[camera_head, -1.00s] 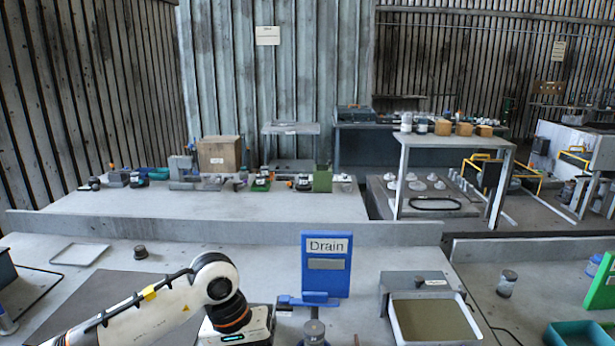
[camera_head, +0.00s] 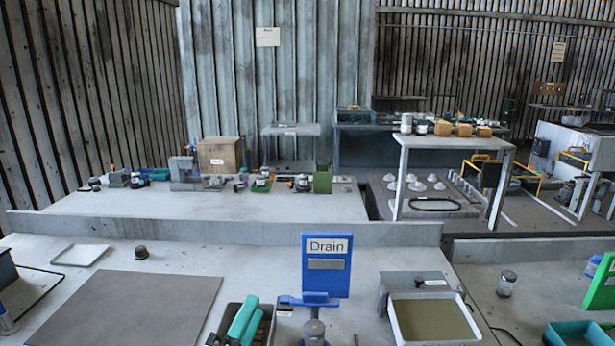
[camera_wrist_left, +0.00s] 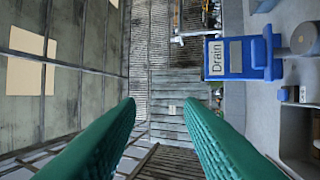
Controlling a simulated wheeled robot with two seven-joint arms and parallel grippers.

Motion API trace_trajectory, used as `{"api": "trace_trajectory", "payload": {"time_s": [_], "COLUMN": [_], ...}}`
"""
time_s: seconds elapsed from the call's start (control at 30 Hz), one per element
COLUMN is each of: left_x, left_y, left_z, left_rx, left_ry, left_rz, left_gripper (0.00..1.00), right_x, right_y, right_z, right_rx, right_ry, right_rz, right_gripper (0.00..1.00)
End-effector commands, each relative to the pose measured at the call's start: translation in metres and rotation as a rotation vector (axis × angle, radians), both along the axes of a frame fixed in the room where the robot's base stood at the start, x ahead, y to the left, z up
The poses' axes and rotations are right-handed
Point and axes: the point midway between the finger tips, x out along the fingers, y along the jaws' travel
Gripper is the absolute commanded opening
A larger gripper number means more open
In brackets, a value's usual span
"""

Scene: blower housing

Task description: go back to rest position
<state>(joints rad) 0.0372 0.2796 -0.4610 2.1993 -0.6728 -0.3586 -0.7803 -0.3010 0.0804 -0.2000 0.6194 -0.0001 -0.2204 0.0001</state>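My left gripper (camera_head: 245,318) shows at the bottom of the head view, left of the blue Drain sign. Its two teal fingers point up and away from me. In the left wrist view my left gripper (camera_wrist_left: 160,125) is open, with its fingers well apart and nothing between them. The Drain sign (camera_wrist_left: 231,57) appears turned sideways there, to the right of the fingers. My right gripper is not in view.
The blue Drain stand (camera_head: 327,277) is close to my left gripper. A shallow tray (camera_head: 435,338) stands right of it. A dark mat (camera_head: 125,305) lies at the left with bare surface. A low ledge (camera_head: 230,231) crosses behind.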

Motion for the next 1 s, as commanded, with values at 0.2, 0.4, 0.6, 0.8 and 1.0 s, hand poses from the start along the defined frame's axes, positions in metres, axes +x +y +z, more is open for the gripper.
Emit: {"api": "trace_trajectory", "payload": {"time_s": [0.2,0.4,0.6,0.8,1.0], "left_x": [-0.049,-0.124,-0.19,-0.248,-0.23], "left_y": [0.082,0.106,0.112,0.113,0.111], "left_z": [-0.137,-0.21,-0.245,-0.263,-0.32], "left_rx": [-0.624,-0.949,-1.133,-1.253,-1.233], "left_ry": [0.715,1.099,1.336,1.516,1.524], "left_rz": [0.31,0.562,0.766,0.957,0.962], "left_gripper": [0.34,0.34,0.34,0.34,0.34], "right_x": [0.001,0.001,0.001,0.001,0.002], "right_y": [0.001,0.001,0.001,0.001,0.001], "right_z": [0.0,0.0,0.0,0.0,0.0], "right_rx": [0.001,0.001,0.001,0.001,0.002], "right_ry": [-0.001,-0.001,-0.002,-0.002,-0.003], "right_rz": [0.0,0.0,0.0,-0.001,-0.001], "right_gripper": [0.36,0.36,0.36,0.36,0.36]}}
